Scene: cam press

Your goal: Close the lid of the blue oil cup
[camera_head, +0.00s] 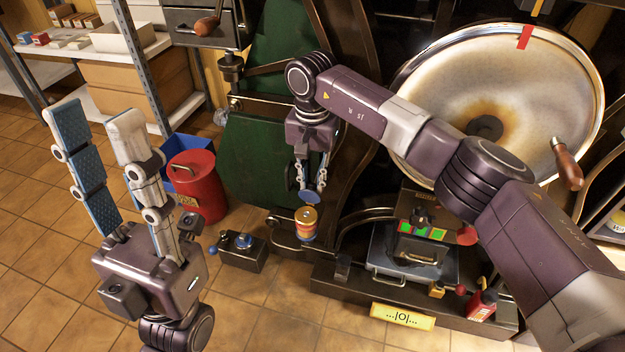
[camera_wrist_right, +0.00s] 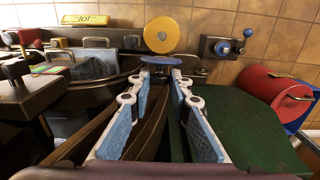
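A small cup (camera_head: 305,223) with a yellow top and red and blue bands stands below my right gripper. Its round yellow top (camera_wrist_right: 161,34) shows in the wrist view. A blue disc (camera_head: 309,197), apparently the lid, is just above the cup and at my right fingertips; it also shows in the wrist view (camera_wrist_right: 161,60). Whether it is hinged to the cup is hidden. My right gripper (camera_head: 311,186) points down with its fingers apart; its blue pads also show in the wrist view (camera_wrist_right: 161,76). Firm contact with the disc cannot be seen. My left gripper (camera_head: 92,110) is open, empty, pointing up, away from the cup.
A black box (camera_head: 243,254) with a blue knob and blue-balled lever sits left of the cup. A red canister (camera_head: 195,185) and blue bin (camera_head: 178,150) stand behind it. The press base (camera_head: 400,235) and large wheel (camera_head: 500,100) lie right. The floor in front is clear.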

